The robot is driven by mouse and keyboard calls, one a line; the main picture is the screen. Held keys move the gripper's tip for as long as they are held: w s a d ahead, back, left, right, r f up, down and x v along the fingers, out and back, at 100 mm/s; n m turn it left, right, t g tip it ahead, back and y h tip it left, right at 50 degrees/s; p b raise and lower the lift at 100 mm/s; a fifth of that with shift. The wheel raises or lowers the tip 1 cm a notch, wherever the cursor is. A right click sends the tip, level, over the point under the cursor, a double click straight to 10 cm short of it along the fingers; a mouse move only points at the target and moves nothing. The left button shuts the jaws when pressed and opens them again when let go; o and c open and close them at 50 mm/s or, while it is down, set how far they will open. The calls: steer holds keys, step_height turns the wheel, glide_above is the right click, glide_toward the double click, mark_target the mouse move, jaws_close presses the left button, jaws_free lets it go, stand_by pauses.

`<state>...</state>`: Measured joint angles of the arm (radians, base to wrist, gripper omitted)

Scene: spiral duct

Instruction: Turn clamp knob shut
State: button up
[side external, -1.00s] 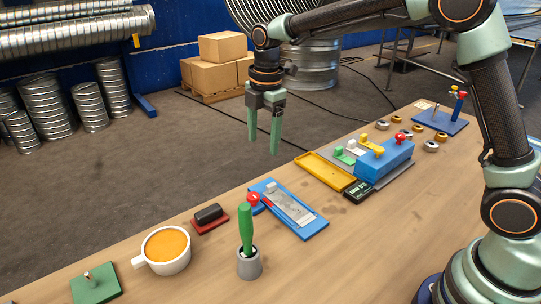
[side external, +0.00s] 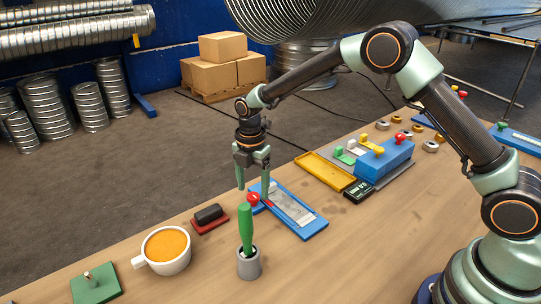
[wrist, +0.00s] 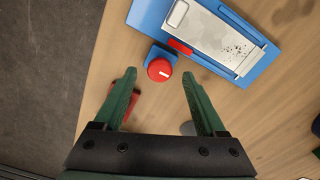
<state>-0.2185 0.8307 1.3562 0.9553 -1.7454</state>
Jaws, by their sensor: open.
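The red clamp knob (side external: 253,199) sits at the left end of the blue clamp fixture (side external: 314,229), which holds a light metal plate (side external: 291,208). In the wrist view the round knob (wrist: 160,69) shows a white line on its top, with a red bar (wrist: 180,47) beside it on the blue fixture (wrist: 148,14). My gripper (side external: 253,189) is open and points down just above the knob. In the wrist view its fingertips (wrist: 159,74) stand on either side of the knob, with gaps on both sides. Exact fingertip height is hard to tell.
A green-handled tool in a grey cup (side external: 249,265) stands close in front of the knob. A black block on a red base (side external: 209,218) and an orange-filled mug (side external: 166,249) are to the left. A yellow tray (side external: 325,171) and blue block (side external: 384,160) lie right.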

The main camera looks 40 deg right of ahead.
steer(key=shift+f, duration=1)
jaws_close()
